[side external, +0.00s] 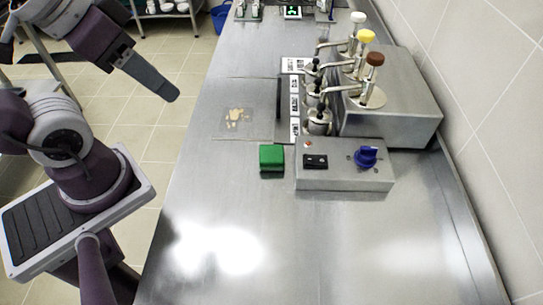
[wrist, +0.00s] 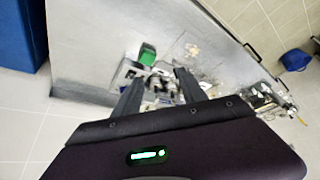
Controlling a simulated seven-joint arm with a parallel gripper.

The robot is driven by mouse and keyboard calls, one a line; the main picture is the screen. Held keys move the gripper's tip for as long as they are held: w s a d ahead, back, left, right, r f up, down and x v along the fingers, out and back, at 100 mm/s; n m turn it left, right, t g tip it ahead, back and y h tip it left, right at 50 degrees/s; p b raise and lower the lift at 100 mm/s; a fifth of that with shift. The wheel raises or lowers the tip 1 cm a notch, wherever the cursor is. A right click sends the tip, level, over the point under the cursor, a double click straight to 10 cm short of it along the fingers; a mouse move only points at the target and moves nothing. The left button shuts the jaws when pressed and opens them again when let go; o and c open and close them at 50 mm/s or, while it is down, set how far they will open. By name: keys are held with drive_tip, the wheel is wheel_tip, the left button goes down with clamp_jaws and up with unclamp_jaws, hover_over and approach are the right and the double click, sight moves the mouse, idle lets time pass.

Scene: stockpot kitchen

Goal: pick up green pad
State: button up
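The green pad (side external: 271,157) is a small block lying on the steel counter (side external: 215,185), just left of the metal control box. It also shows in the wrist view (wrist: 147,53), beyond the tips of my fingers and a little left of the gap between them.
A control box (side external: 345,178) with a blue knob stands right of the pad. Behind it is a steel dispenser unit (side external: 405,105) with several pumps. A clear sheet with beige crumbs (side external: 237,118) lies behind the pad. The counter's front is clear.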

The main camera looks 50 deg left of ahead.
drive_tip(key=o, duration=0.6)
drive_tip(key=shift+c, duration=0.2)
drive_tip(key=m+g, duration=0.5)
drive_tip(key=m, duration=0.3)
hover_over(272, 153)
drive_tip(key=f, duration=1.8)
drive_tip(key=shift+w+d+f, duration=0.15)
drive_tip(key=shift+w+f, duration=0.1)
drive_tip(key=shift+f, duration=0.15)
drive_tip(key=shift+g, duration=0.3)
drive_tip(key=f, duration=0.7)
drive_tip(key=shift+s+f, duration=0.3)
drive_tip(key=shift+f, duration=0.1)
drive_tip(key=shift+c, duration=0.2)
